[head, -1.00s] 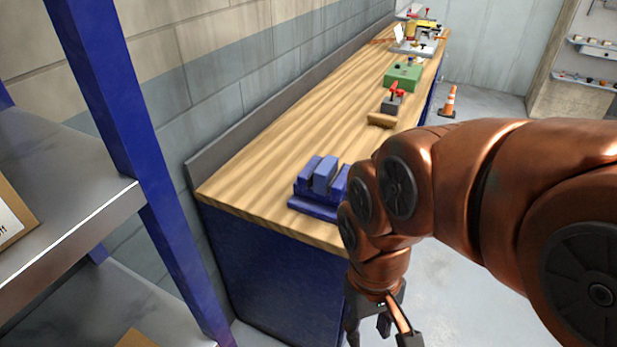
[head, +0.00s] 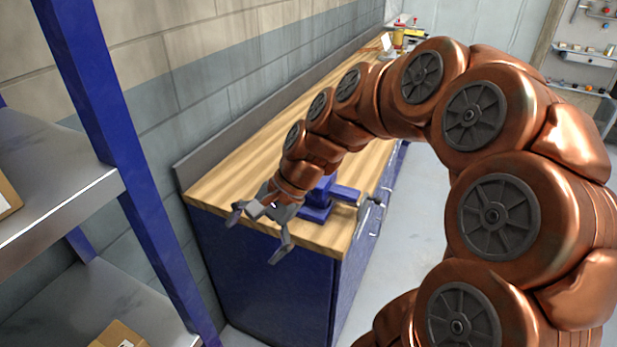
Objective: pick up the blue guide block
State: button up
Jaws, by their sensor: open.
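A blue vise-like fixture (head: 317,212) stands on the near end of the wooden bench. My wrist and gripper cover much of it, and a blue arm-like part (head: 345,192) sticks out to its right. A second ago a lighter blue block showed between the fixture's uprights; now I cannot pick it out as the guide block behind my wrist. My gripper (head: 257,234) is open with its fingers spread and nothing between them. It is in front and to the left of the fixture, over the bench's near edge. I cannot tell whether it touches anything.
The wooden bench top (head: 236,178) runs away along the block wall, with a blue cabinet below. A blue-posted shelf (head: 95,125) with cartons stands close on the left. A yellow item (head: 398,37) sits at the bench's far end. The floor at right is clear.

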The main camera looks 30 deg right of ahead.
jog(key=w+d+m+t+y, duration=0.1)
jog(key=w+d+m+t, duration=0.3)
jog(key=w+d+m, duration=0.6)
jog(key=d+m+t, duration=0.1)
jog(key=d+m, duration=0.1)
jog(key=d, duration=0.4)
jog(key=w+d+f+m+t+h, duration=0.1)
jog(key=d+m+t, duration=0.1)
jog(key=d, duration=0.4)
jog(key=w+d+f+m+t, duration=0.1)
jog(key=d+m, duration=0.2)
jog(key=d, duration=0.3)
jog(key=shift+d+m+t, duration=0.2)
jog(key=shift+m+t, duration=0.1)
jog(key=shift+r+p+x, duration=0.1)
jog(key=shift+p+x, duration=0.45)
jog(key=shift+x, duration=1.3)
jog(key=shift+r+p+x, duration=0.15)
jog(key=shift+p+x, duration=0.4)
jog(key=shift+x, duration=1.35)
jog(key=shift+w, duration=0.1)
jog(key=c, duration=1.4)
